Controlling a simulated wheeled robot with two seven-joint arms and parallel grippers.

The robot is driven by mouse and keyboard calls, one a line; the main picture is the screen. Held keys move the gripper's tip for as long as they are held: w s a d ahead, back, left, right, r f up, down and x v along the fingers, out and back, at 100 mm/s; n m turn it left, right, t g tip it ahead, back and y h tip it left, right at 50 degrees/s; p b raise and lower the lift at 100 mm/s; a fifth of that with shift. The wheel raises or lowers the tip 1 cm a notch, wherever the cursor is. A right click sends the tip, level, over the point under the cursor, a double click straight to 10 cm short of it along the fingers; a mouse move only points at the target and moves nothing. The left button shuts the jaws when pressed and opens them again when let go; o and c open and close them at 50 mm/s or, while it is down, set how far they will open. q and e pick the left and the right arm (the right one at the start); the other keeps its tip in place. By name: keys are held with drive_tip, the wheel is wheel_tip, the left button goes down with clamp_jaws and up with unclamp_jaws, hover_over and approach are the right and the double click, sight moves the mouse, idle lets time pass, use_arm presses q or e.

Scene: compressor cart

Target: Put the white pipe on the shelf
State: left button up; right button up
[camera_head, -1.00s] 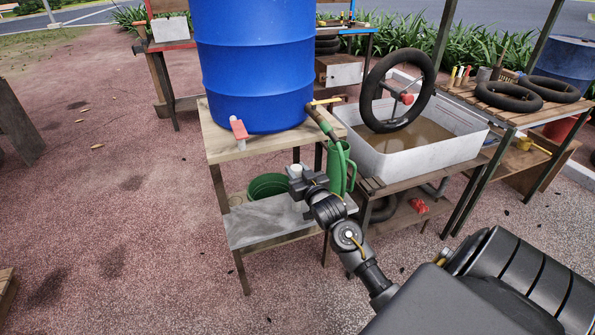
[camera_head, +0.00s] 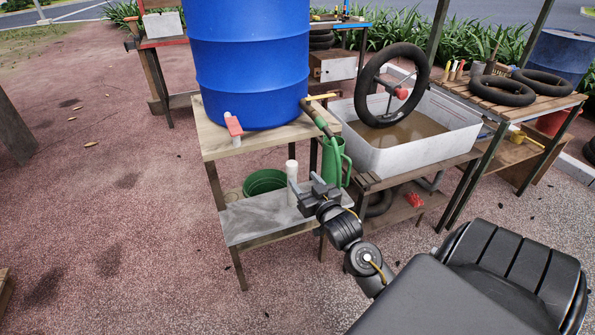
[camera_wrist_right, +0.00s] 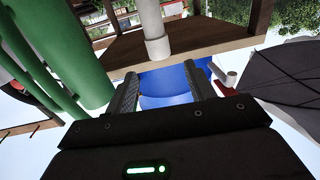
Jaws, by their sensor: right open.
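The white pipe (camera_head: 292,178) stands upright on the grey lower shelf (camera_head: 262,217) of the wooden stand under the blue barrel. My right gripper (camera_head: 306,193) is open and empty just to the right of the pipe. In the right wrist view, which appears upside down, the pipe (camera_wrist_right: 152,28) lies beyond the open fingers (camera_wrist_right: 163,90), and its free end shows a little past the fingertips. The pipe's foot is partly hidden by the gripper in the head view. My left gripper is not in view.
A green bucket (camera_head: 264,182) and a green jug (camera_head: 336,162) are close to the pipe. The wooden top board (camera_head: 222,140) carries the blue barrel (camera_head: 250,65) with a red-handled piece (camera_head: 233,126). A water tub (camera_head: 400,150) stands to the right. The ground at left is clear.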

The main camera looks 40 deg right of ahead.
drive_tip(key=s+a+f+n+g+y, duration=0.1)
drive_tip(key=s+a+f+g, duration=0.2)
drive_tip(key=f, duration=0.6)
drive_tip(key=s+a+f+g+y, duration=0.1)
drive_tip(key=s+a+f+g, duration=0.15)
drive_tip(key=f, duration=0.55)
drive_tip(key=s+a+f+n+g+y, duration=0.15)
drive_tip(key=s+a+f, duration=0.25)
drive_tip(key=f, duration=0.5)
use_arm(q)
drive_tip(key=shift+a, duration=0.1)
use_arm(e)
drive_tip(key=s+a+f+n+g, duration=0.1)
drive_tip(key=s+a+f+g, duration=0.1)
drive_tip(key=s+f, duration=0.4)
drive_tip(key=s+a+f+g, duration=0.3)
drive_tip(key=s+a+f, duration=0.1)
drive_tip(key=s+f, duration=0.2)
drive_tip(key=s+a+f+n+g+y, duration=0.1)
drive_tip(key=s+a+f+g, duration=0.2)
drive_tip(key=s+f, duration=0.3)
drive_tip(key=shift+s+a+n, duration=0.15)
drive_tip(key=shift+s+n, duration=0.2)
drive_tip(key=shift+s, duration=0.3)
